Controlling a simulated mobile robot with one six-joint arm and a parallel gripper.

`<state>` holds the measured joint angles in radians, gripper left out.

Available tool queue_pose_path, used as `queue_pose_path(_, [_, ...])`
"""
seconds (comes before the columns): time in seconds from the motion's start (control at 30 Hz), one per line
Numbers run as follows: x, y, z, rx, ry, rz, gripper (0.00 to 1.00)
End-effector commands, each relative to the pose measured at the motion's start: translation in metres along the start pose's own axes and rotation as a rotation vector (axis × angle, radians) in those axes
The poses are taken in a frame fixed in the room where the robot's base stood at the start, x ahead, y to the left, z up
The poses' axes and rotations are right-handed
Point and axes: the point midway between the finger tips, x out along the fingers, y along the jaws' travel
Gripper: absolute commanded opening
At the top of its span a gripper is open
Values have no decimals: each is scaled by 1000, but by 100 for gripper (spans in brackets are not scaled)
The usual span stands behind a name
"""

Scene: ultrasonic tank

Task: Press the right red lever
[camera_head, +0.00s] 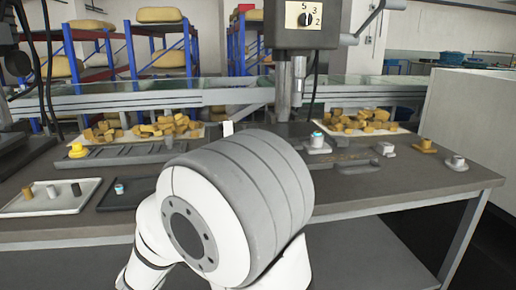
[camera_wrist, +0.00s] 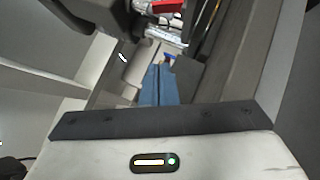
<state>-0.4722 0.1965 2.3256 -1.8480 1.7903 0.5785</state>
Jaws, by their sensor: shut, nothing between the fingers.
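A red part (camera_wrist: 167,6), which looks like a lever, shows at the top edge of the wrist view and is partly cut off by the frame. A dark housing (camera_wrist: 95,10) is to its left. My gripper (camera_wrist: 158,68) points up toward it in the wrist view. Its two blue-grey fingers are shut together with nothing between them, and there is a visible gap in the picture between the tips and the red part. I cannot tell whether this is the right one of the levers. In the head view my arm hides my gripper, and no red lever can be made out.
A dark workbench (camera_head: 345,200) carries trays of yellow-brown pieces (camera_head: 360,120), small cups (camera_head: 384,149) and a grey machine with a dial (camera_head: 305,20). A pale wall block (camera_head: 475,120) stands at the right. Blue racks (camera_head: 160,55) stand behind.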

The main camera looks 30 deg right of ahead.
Motion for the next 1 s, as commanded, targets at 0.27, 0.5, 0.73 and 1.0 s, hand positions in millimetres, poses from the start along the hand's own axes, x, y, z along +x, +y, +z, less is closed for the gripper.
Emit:
queue_pose_path(0.27, [62,-2,1,0,-7,-2,0])
queue_pose_path(0.5, [116,-2,1,-1,-6,-1,0])
queue_pose_path(0.73, [164,-2,1,-2,-5,-1,0])
queue_pose_path(1.0, [189,-1,25,0,-3,-1,0])
